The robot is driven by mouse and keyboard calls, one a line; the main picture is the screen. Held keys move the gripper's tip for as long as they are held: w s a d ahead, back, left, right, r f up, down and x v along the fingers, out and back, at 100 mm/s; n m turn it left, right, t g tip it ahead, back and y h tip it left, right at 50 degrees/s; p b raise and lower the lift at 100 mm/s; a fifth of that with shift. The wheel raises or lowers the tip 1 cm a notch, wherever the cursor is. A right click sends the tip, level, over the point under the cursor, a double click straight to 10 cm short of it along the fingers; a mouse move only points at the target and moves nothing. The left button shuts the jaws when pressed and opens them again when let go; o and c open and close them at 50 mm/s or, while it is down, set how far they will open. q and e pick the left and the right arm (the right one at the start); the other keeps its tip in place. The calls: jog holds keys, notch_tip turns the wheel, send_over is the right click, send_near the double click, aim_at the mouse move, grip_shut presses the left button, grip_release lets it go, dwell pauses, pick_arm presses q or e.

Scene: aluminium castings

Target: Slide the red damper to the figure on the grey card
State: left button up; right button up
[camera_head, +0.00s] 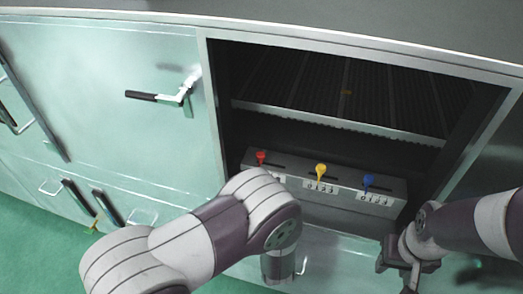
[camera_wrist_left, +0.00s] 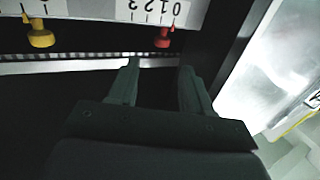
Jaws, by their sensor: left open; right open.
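The red damper (camera_head: 261,157) is a small knob on a lever, leftmost of three on a grey box inside the open cabinet. In the left wrist view the red damper (camera_wrist_left: 164,37) hangs by the right end of a white scale (camera_wrist_left: 150,11) marked with figures. My left gripper (camera_wrist_left: 159,67) is open and empty, its fingertips just short of the red knob and apart from it. My right gripper (camera_head: 407,266) is open and empty, low at the right. I cannot make out a grey card.
A yellow damper (camera_head: 320,170) and a blue damper (camera_head: 368,181) stand right of the red one on the grey box (camera_head: 345,197). A ribbed shelf (camera_head: 340,85) lies above and behind them. The cabinet frame bounds the opening. A black-gripped handle (camera_head: 160,97) sticks out at left.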

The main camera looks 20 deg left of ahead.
aim_at(261, 157)
pick_arm(q)
jog(key=x, duration=0.3)
jog(key=p+x, duration=0.1)
jog(key=x, duration=0.7)
jog(key=shift+w+a+r, duration=0.1)
jog(key=shift+a+r, duration=0.15)
jog(key=shift+r, duration=0.05)
jog(key=shift+w+a+f, duration=0.15)
jog(key=shift+w, duration=0.25)
jog(key=shift+s, duration=0.1)
grip_shut()
jog(key=d, duration=0.4)
jog(key=shift+d+b, duration=0.15)
jog(key=shift+b, duration=0.15)
jog(key=shift+c, duration=0.9)
grip_release()
jog(key=shift+o, duration=0.9)
jog(key=shift+s, duration=0.1)
